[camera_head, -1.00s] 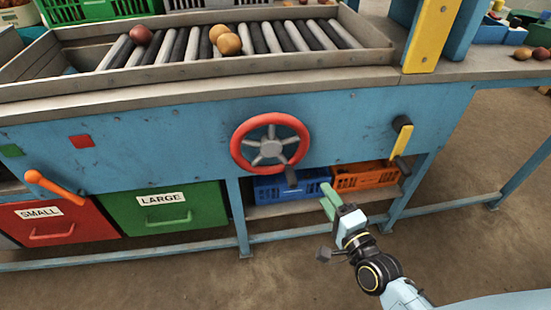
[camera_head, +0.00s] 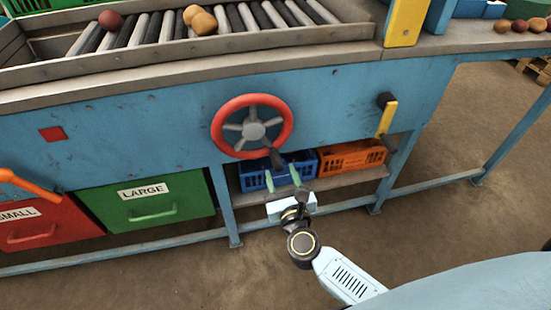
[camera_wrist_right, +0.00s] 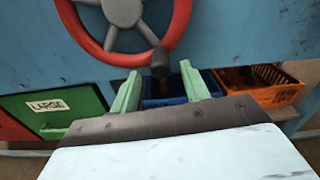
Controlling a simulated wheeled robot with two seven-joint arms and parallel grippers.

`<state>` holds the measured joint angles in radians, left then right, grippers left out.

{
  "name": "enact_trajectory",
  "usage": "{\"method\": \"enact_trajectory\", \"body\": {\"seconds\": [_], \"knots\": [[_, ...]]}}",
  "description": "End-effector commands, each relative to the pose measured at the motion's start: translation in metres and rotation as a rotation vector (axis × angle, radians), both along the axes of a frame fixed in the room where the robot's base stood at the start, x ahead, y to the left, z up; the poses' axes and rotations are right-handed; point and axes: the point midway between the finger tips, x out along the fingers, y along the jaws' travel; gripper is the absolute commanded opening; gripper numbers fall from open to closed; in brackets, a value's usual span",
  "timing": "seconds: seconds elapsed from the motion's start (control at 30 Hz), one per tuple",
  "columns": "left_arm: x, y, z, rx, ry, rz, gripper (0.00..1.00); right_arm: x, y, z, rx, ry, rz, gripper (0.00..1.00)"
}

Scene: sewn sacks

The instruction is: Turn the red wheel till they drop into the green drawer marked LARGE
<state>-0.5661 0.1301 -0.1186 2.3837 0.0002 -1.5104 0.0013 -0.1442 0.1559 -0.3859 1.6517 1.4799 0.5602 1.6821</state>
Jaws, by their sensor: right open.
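The red wheel (camera_head: 252,126) with grey spokes and a dark handle knob (camera_head: 276,158) is mounted on the blue front panel. It also shows in the right wrist view (camera_wrist_right: 180,22), its knob (camera_wrist_right: 159,62) just beyond and between my fingertips. My right gripper (camera_head: 283,177) is open just below the knob, and its green fingers (camera_wrist_right: 160,80) are empty. The green drawer marked LARGE (camera_head: 152,202) is shut at lower left. My left gripper is out of view.
A red drawer marked SMALL (camera_head: 40,222) and an orange lever (camera_head: 30,187) are at the left. A blue crate (camera_head: 250,178) and an orange crate (camera_head: 350,157) sit on the shelf behind my gripper.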

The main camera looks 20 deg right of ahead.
Motion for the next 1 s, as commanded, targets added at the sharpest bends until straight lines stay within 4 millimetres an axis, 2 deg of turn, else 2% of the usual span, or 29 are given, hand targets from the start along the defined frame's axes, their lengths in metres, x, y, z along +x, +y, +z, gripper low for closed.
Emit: {"method": "enact_trajectory", "body": {"seconds": [0.1, 0.3, 0.5, 0.77, 1.0], "knots": [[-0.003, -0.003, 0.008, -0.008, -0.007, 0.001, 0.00, 0.027, -0.004, 0.000, 0.000, -0.003, -0.001, 0.46], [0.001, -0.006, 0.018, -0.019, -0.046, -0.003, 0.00, 0.055, -0.008, -0.001, -0.001, -0.001, 0.001, 0.46], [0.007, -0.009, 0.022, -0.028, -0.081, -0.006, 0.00, 0.066, -0.010, 0.000, -0.001, 0.000, 0.000, 0.46], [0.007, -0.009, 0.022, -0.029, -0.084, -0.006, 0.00, 0.067, -0.010, 0.000, -0.001, 0.000, 0.001, 0.46], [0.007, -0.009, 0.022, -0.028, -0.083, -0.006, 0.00, 0.067, -0.010, 0.000, -0.001, 0.000, 0.000, 0.15]]}}
